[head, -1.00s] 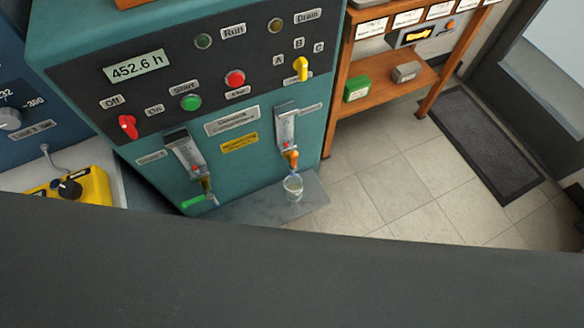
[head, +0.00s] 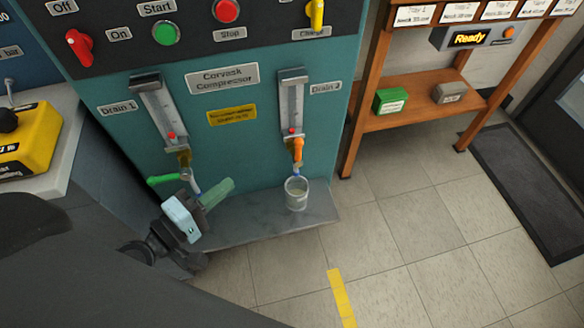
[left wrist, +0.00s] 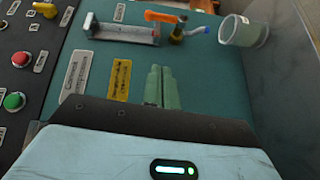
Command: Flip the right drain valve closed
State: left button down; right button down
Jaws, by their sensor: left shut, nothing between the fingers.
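The right drain valve, under the Drain 2 label, has an orange handle (head: 297,149) that runs up and down, in line with the sight tube (head: 291,104) above it. In the left wrist view the orange handle (left wrist: 167,16) lies near the top edge, beside the sight tube. A clear cup (head: 296,194) stands under its blue-tipped outlet. My left gripper (head: 219,192) has its green fingers together and empty, in front of the panel, low and left of this valve and apart from it. The fingers (left wrist: 162,87) also show in the left wrist view. My right gripper is not in view.
The Drain 1 valve with a green handle (head: 164,180) is close to my left gripper. A grey shelf (head: 250,222) juts out below both drains. A wooden rack (head: 408,111) stands at the right.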

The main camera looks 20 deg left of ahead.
aim_at(298, 152)
pick_arm(q)
jog(key=shift+w+d+r+n+b, duration=0.15)
jog(key=shift+w+n+b, duration=0.25)
jog(key=shift+w, duration=0.1)
jog(key=d+p+x, duration=0.1)
jog(key=p+x, duration=0.1)
jog(key=x, duration=0.4)
jog(key=s+d+p+x, duration=0.1)
jog(key=p+x, duration=0.2)
jog(key=x, duration=0.4)
jog(key=shift+d, duration=0.35)
